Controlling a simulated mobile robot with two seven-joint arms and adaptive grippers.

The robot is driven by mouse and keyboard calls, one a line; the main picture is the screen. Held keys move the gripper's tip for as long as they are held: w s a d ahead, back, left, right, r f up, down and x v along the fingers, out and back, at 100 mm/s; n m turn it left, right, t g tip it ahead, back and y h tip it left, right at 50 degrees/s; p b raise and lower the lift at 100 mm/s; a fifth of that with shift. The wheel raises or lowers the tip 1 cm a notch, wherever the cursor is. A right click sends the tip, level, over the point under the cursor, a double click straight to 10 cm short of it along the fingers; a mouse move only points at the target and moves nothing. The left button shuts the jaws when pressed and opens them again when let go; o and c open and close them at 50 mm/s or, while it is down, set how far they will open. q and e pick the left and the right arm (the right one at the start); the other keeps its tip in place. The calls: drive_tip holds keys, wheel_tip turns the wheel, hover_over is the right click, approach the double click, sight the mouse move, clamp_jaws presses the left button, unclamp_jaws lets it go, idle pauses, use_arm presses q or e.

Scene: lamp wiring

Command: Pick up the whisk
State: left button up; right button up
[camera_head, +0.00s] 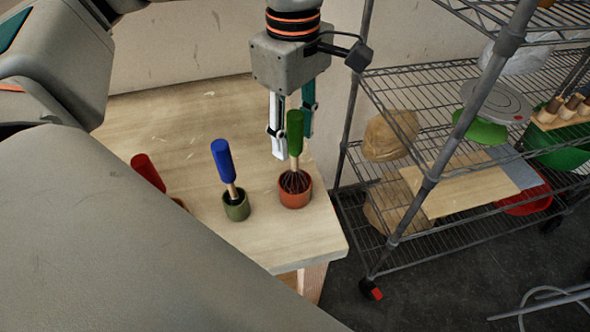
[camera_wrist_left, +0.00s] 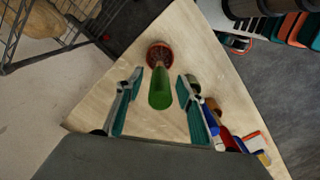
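The whisk has a green handle (camera_head: 295,132) and dark wires (camera_head: 295,180). It stands upright in a small terracotta pot (camera_head: 296,197) near the table's right end. My left gripper (camera_head: 292,148) is above the pot with its fingers pointing down at the green handle. In the left wrist view, the green handle (camera_wrist_left: 160,88) lies between the two spread fingers, with gaps on both sides. The left gripper (camera_wrist_left: 155,100) is open and does not appear to touch it. My right gripper cannot be made out in either view.
On the wooden table (camera_head: 200,110), a blue-handled tool (camera_head: 223,162) stands in a green pot (camera_head: 237,206) to the left. A red-handled tool (camera_head: 147,171) is farther left, partly hidden by my arm. A wire shelf (camera_head: 430,180) stands close to the table's right.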

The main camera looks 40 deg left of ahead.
use_arm(q)
clamp_jaws()
drive_tip(key=shift+r, duration=0.1)
drive_tip(key=shift+r, duration=0.55)
wheel_tip(320, 180, up, 19)
drive_tip(key=p, duration=0.3)
drive_tip(key=shift+f, duration=0.1)
